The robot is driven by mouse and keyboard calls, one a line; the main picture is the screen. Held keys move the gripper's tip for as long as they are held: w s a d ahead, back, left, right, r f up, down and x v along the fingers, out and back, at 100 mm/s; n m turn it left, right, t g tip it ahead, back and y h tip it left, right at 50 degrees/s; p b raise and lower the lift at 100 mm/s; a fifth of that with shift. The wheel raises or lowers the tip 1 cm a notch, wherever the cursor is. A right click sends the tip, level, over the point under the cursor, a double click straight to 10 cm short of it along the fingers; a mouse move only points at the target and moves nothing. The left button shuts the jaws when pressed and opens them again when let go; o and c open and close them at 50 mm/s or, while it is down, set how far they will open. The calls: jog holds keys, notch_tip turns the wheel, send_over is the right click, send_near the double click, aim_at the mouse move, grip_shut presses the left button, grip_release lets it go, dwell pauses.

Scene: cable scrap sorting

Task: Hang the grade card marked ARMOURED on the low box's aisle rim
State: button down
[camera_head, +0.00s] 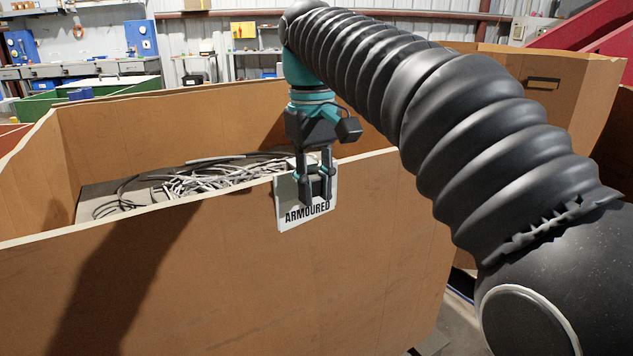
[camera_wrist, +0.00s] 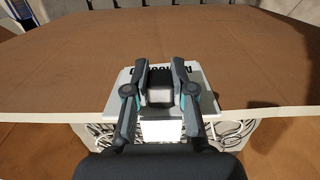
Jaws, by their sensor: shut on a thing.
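The white grade card marked ARMOURED (camera_head: 291,215) is at the near rim of the low cardboard box (camera_head: 200,270), its face against or just in front of the outer wall. My gripper (camera_head: 319,200) points down over the rim and is shut on a block on the card. In the wrist view, my gripper (camera_wrist: 160,70) grips this pale block, and the card (camera_wrist: 207,80) shows around the fingers with its lettering partly hidden. The card's upper part reaches about the rim line (camera_wrist: 260,114). I cannot tell whether it bears on the rim.
Grey and black cable scrap (camera_head: 210,180) lies inside the low box. Another cardboard box (camera_head: 570,90) with a dark handle slot stands behind on the right. A workbench (camera_head: 70,68) and shelves are at the back. My black-sleeved arm covers much of the right side.

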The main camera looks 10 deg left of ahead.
jog(key=shift+f, duration=0.25)
jog(key=c, duration=0.9)
grip_release()
jog(key=shift+r, duration=0.15)
